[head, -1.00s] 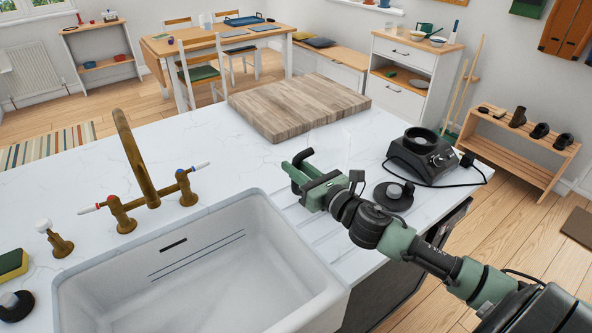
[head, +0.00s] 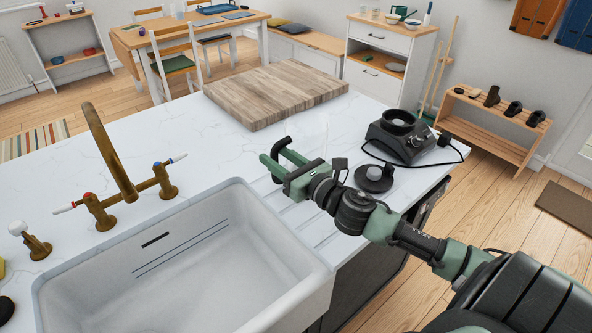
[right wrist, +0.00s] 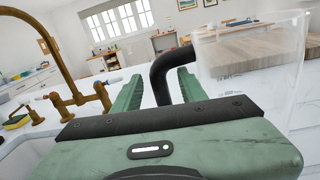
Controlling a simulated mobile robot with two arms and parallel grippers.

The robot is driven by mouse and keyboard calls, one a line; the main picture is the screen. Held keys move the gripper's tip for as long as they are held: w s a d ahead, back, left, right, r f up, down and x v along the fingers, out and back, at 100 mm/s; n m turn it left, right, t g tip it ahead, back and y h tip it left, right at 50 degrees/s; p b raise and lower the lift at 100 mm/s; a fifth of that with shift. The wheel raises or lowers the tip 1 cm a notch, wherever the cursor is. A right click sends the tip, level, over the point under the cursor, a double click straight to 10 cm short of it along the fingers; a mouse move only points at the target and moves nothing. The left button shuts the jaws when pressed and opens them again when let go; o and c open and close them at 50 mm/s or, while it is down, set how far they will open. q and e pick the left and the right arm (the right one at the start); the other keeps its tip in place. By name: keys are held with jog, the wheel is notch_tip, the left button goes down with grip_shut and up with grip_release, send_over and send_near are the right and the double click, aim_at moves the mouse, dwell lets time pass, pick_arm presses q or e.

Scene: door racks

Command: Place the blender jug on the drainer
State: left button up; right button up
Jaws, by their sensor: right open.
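The blender jug (right wrist: 255,65) is clear, with a black handle (right wrist: 165,72). In the head view its clear body (head: 316,136) is very faint, upright on the worktop beyond my right gripper. My right gripper (head: 284,168) is open at the jug. In the right wrist view the handle stands between the two green fingers of that gripper (right wrist: 159,90), with gaps on both sides. The drainer (head: 318,235) seems to be the grooved strip of worktop right of the sink, partly hidden under my right arm. My left gripper is not in view.
The white sink (head: 190,255) lies left of my right arm, with a brass tap (head: 108,150) behind it. A wooden board (head: 275,92) lies behind the jug. The black blender base (head: 400,138) and a round dark part (head: 374,178) stand to the right.

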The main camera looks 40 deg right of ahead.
jog(key=s+d+b, duration=0.1)
jog(key=s+b, duration=0.1)
jog(key=s, duration=0.9)
jog(key=shift+d+b, duration=0.25)
jog(key=shift+b, duration=0.05)
